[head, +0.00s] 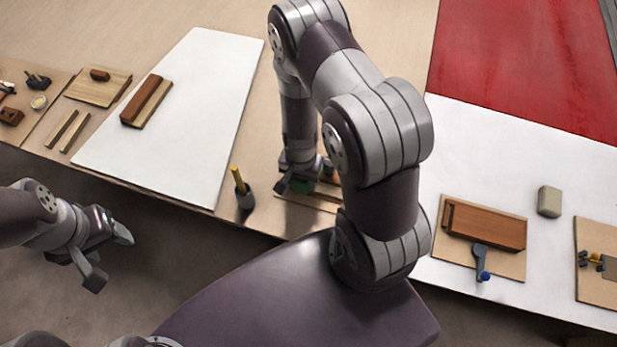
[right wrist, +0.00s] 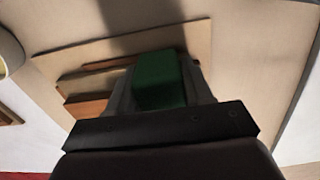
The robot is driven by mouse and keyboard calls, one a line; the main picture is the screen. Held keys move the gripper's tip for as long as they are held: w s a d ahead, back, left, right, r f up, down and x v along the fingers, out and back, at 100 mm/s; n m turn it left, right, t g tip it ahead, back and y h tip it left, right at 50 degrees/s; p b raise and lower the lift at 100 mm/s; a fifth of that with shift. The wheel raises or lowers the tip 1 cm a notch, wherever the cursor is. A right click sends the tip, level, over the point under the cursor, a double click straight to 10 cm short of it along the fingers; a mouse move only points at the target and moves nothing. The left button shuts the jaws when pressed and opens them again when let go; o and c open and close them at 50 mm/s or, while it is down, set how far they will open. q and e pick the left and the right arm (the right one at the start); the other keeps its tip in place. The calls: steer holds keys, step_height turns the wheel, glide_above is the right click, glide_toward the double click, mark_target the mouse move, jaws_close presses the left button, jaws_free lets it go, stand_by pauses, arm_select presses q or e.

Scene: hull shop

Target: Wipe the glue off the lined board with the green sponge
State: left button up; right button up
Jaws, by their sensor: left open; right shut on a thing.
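My right gripper (head: 302,185) is shut on the green sponge (right wrist: 162,80), low over the bench. The sponge also shows as a small green patch in the head view (head: 301,187). Under it lies a tan board (head: 318,202), which also shows in the right wrist view (right wrist: 225,57). Wooden pieces (right wrist: 90,85) lie on this board beside the sponge. I cannot tell whether the sponge touches the board, and I see no lines or glue on it; my arm and gripper hide much of it. My left gripper (head: 109,258) is open and empty, off the bench's front edge.
A dark pot with a yellow handle (head: 243,190) stands left of the right gripper. A white panel (head: 190,115) with a brown block (head: 147,101) lies further left. Right of my arm are a board with a long wooden block (head: 485,227) and a beige block (head: 549,201).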

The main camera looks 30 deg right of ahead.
mark_target(320, 192)
steer(key=shift+w+a+r+p, duration=0.2)
steer(key=shift+w+a+p, duration=0.1)
steer(key=shift+p, duration=0.05)
steer(key=shift+w+a+f, duration=0.1)
steer(key=shift+w+a, duration=0.1)
steer(key=shift+w, duration=0.05)
steer(key=shift+w+a+f, duration=0.1)
steer(key=shift+w, duration=0.1)
steer(key=shift+s+f, duration=0.1)
steer(key=shift+f, duration=0.15)
steer(key=shift+s+d+f+b, duration=0.1)
steer(key=shift+s+d+b, duration=0.25)
steer(key=shift+b, duration=0.2)
steer(key=shift+s+d, duration=0.25)
steer(key=shift+s, duration=0.25)
steer(key=shift+s+d+b, duration=0.45)
steer(key=shift+s+b, duration=0.1)
steer(key=shift+b, duration=0.15)
steer(key=shift+s+d+r, duration=0.2)
steer(key=shift+s+d, duration=0.2)
steer(key=shift+s, duration=0.2)
steer(key=shift+s+d+b, duration=0.4)
steer(key=shift+d+b, duration=0.05)
steer(key=shift+s+d+r, duration=0.1)
steer(key=shift+s+d, duration=0.25)
steer(key=shift+s, duration=0.05)
step_height(320, 192, up, 7)
steer(key=p, duration=0.6)
steer(key=shift+w+p, duration=0.2)
steer(key=shift+p, duration=0.1)
